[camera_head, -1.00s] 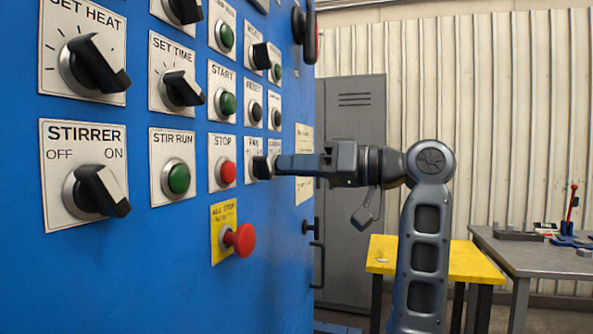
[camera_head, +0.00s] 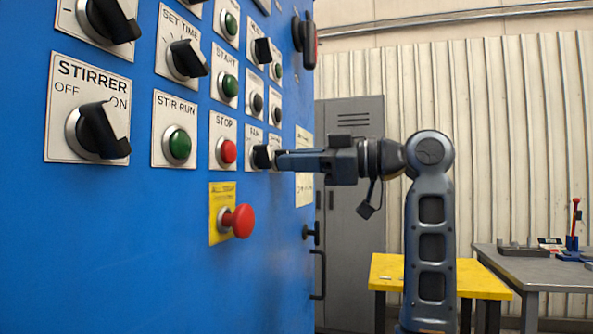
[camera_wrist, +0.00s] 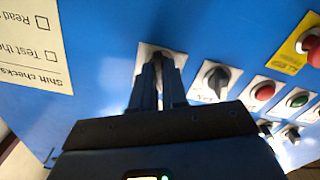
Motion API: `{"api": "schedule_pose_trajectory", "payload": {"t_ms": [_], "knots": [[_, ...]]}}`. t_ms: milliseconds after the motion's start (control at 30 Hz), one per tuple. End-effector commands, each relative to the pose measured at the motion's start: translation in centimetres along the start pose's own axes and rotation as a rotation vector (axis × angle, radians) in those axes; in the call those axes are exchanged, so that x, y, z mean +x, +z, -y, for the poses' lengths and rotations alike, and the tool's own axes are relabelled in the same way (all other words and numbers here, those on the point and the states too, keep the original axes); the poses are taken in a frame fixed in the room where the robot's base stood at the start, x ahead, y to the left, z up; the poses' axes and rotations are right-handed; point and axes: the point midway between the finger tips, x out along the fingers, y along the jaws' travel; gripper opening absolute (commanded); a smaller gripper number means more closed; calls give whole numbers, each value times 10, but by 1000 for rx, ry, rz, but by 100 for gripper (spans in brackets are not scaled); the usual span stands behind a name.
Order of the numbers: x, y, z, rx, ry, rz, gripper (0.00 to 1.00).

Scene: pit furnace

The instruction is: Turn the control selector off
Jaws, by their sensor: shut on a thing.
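My gripper (camera_head: 281,159) reaches in from the right to the blue panel and is shut on the control selector, the last knob in the row after the fan knob. In the wrist view my gripper (camera_wrist: 158,82) has its two dark fingers close together over the selector's pale plate (camera_wrist: 147,50). The fingers hide most of the selector, so I cannot tell which way it points. The plate's lettering is not readable in either view. The fan knob (camera_head: 262,156) sits just left of the fingers, and it also shows in the wrist view (camera_wrist: 215,80).
The stop button (camera_head: 228,151), green stir run button (camera_head: 179,144) and stirrer knob (camera_head: 103,130) lie left. A red mushroom button (camera_head: 238,221) sticks out below. A yellow table (camera_head: 425,272), a grey workbench (camera_head: 535,270) and a grey locker (camera_head: 356,210) stand right.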

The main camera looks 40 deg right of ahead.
Motion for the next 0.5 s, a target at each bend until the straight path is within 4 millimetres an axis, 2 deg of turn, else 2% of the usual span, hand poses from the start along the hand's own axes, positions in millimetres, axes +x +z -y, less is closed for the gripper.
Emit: {"api": "schedule_pose_trajectory", "payload": {"t_ms": [500], "knots": [[0, 0, 0, -91, 0, 0, 0]]}}
